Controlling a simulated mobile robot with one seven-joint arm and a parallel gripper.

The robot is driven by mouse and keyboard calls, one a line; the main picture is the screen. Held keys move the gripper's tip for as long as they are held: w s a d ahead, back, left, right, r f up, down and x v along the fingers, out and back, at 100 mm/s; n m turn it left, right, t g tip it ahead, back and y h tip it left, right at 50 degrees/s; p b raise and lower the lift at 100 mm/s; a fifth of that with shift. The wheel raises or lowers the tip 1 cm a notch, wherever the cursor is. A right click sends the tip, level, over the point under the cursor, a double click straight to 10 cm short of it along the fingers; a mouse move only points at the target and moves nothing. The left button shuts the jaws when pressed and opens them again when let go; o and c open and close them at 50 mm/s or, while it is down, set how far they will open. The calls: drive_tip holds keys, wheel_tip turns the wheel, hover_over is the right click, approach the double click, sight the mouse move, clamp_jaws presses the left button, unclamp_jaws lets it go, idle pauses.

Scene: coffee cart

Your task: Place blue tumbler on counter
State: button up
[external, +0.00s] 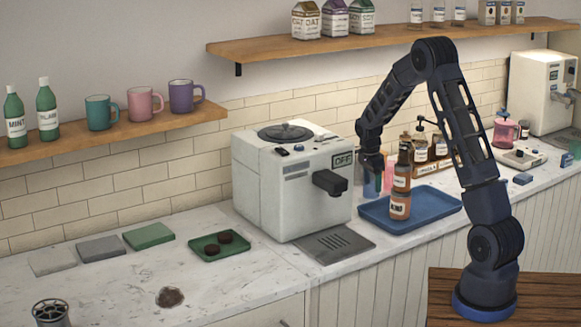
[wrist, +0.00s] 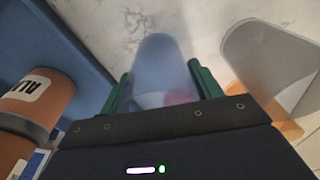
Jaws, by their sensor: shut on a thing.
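The blue tumbler (wrist: 158,62) is translucent and sits between the two green fingers of my gripper (wrist: 162,85) in the wrist view. My gripper is shut on it. In the external view my gripper (external: 372,166) points down between the coffee machine and the brown bottles, with the blue tumbler (external: 370,186) below it, partly hidden. The marble counter (wrist: 110,25) shows beyond the tumbler in the wrist view. The tumbler is behind the blue tray (external: 432,203); I cannot tell whether its base touches the counter.
A translucent grey cup (wrist: 265,60) is right of the tumbler in the wrist view. The white coffee machine (external: 290,180) is to the left. A bottle rack (external: 430,160) stands behind the tray.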

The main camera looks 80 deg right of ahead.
drive_tip(key=shift+f, duration=0.15)
drive_tip(key=o, duration=1.1)
wheel_tip(320, 180, up, 12)
drive_tip(key=w, duration=0.1)
drive_tip(key=shift+w+a, duration=0.15)
drive_tip(key=shift+a, duration=0.25)
